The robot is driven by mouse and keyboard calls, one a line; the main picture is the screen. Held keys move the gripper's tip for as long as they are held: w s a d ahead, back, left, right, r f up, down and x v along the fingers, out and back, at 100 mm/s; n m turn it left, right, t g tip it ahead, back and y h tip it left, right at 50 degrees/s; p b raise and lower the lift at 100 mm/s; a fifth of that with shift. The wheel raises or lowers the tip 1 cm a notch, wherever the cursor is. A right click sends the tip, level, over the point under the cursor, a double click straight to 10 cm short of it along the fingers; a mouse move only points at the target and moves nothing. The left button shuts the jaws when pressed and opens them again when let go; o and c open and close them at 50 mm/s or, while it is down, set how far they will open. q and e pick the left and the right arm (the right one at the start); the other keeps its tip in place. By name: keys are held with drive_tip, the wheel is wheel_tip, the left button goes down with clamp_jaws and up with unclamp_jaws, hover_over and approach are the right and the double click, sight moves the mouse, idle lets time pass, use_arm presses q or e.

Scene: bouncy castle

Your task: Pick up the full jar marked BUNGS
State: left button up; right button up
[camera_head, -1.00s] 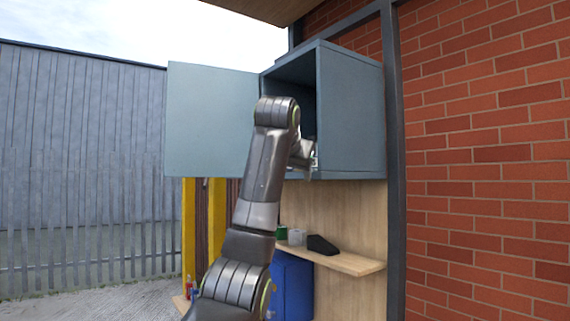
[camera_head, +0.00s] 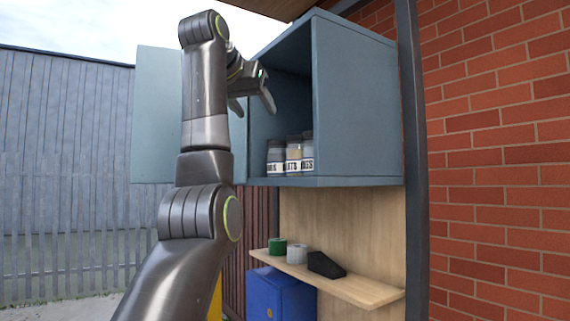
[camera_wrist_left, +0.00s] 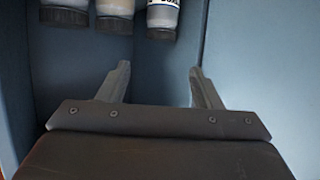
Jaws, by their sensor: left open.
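Three jars stand side by side inside the blue-grey wall cabinet, on its floor: a left jar (camera_head: 276,158), a middle jar (camera_head: 293,156) and a right jar (camera_head: 307,153). Their white labels are partly hidden or too small for me to tell which says BUNGS. My left gripper (camera_head: 253,104) is open and empty, above the jars at the cabinet's opening. In the left wrist view, the open fingers (camera_wrist_left: 160,68) point towards the jars at the top edge, where dark lids point down; the rightmost jar (camera_wrist_left: 163,15) shows part of a label. My right gripper is not in view.
The cabinet (camera_head: 358,105) has its door (camera_head: 157,115) swung open on the left, behind my arm. Below, a wooden shelf (camera_head: 350,290) holds a green roll (camera_head: 277,246), a grey roll (camera_head: 297,253) and a black wedge (camera_head: 325,265). A brick wall (camera_head: 500,150) bounds the right.

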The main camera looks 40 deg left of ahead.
use_arm(q)
drive_tip(key=w+p, duration=0.1)
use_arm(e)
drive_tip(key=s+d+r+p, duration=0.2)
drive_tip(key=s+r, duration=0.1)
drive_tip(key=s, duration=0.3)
use_arm(q)
drive_tip(key=p, duration=0.4)
hover_over(279, 159)
drive_tip(key=a, duration=0.1)
wheel_tip(279, 159, down, 4)
drive_tip(key=shift+s+a+f, duration=0.1)
drive_tip(key=shift+s+f, duration=0.05)
drive_tip(key=shift+f, duration=0.1)
drive_tip(key=shift+w+a+f, duration=0.1)
drive_tip(key=shift+w+f, duration=0.1)
drive_tip(key=shift+w, duration=0.05)
drive_tip(key=shift+s, duration=0.1)
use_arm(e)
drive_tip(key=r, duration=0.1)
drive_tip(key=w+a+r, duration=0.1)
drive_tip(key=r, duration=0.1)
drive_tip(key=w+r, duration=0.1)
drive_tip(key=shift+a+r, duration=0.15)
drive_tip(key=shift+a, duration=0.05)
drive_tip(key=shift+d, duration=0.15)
